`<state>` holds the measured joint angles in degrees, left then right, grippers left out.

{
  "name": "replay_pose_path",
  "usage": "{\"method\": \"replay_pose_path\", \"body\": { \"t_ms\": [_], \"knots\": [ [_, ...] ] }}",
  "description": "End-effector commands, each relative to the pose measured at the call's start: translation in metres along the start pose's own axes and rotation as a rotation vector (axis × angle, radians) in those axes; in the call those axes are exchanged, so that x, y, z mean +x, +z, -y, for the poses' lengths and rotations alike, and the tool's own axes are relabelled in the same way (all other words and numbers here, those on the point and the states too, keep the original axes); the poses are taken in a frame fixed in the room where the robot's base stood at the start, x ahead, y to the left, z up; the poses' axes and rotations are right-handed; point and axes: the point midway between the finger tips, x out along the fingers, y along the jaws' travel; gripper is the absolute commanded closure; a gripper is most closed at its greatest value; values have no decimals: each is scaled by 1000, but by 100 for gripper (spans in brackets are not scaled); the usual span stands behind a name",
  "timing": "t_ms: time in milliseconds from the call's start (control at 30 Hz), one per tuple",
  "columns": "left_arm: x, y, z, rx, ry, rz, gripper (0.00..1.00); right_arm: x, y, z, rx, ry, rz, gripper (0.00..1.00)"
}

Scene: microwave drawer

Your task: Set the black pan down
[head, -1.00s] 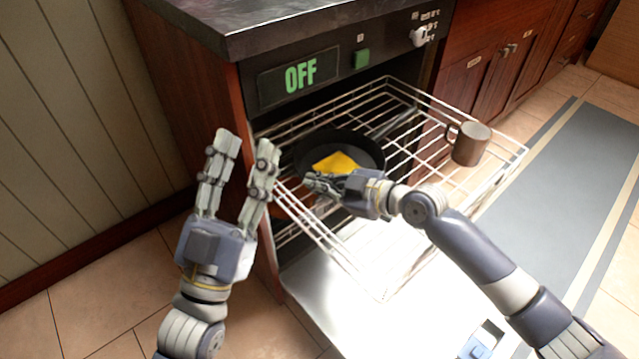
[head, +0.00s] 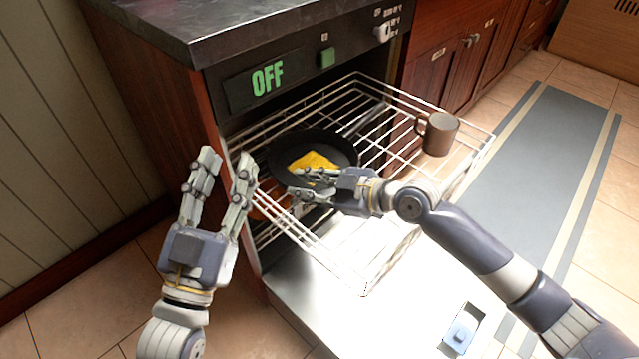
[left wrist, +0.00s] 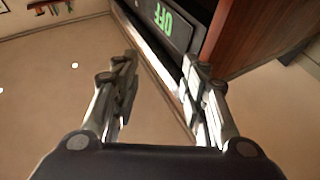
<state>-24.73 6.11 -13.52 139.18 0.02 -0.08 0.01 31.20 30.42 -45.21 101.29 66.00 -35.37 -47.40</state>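The black pan (head: 284,148) is a round, dark pan at the left part of the pulled-out wire rack (head: 385,243) in the head view. A flat yellow piece (head: 313,162) lies in it. My right gripper (head: 298,188) is at the pan's near rim, its fingers overlapping the rim in the picture. Whether the fingers grip the rim, and whether the pan rests fully on the rack, I cannot tell. My left gripper (head: 222,162) is open and empty, left of the rack. In the left wrist view its fingers (left wrist: 160,90) are apart with nothing between them.
A brown mug (head: 441,135) stands at the rack's right side. The oven (head: 290,72) shows a green OFF display (head: 268,77). An orange-brown thing (head: 268,206) shows below the rack. A grey floor mat (head: 540,155) lies to the right. The rack's middle is largely clear.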

Motion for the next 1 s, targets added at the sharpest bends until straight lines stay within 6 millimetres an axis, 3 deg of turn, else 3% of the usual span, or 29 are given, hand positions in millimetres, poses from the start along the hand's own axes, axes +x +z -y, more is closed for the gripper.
{"method": "replay_pose_path", "body": {
  "t_ms": [133, 300, 867, 1000],
  "knots": [
    [-2, 19, 3, 5, -6, 107, 60, -24, 0, 0, -1, -1, 3, 75],
    [-5, 33, 5, 7, -10, 174, 60, -38, 0, 0, 0, 0, 1, 75],
    [-5, 36, 5, 7, -10, 188, 60, -40, -1, 0, 0, 0, 0, 75],
    [-8, 50, 7, 9, -14, 266, 60, -43, -7, -3, -1, 0, 0, 75]
  ]
}}
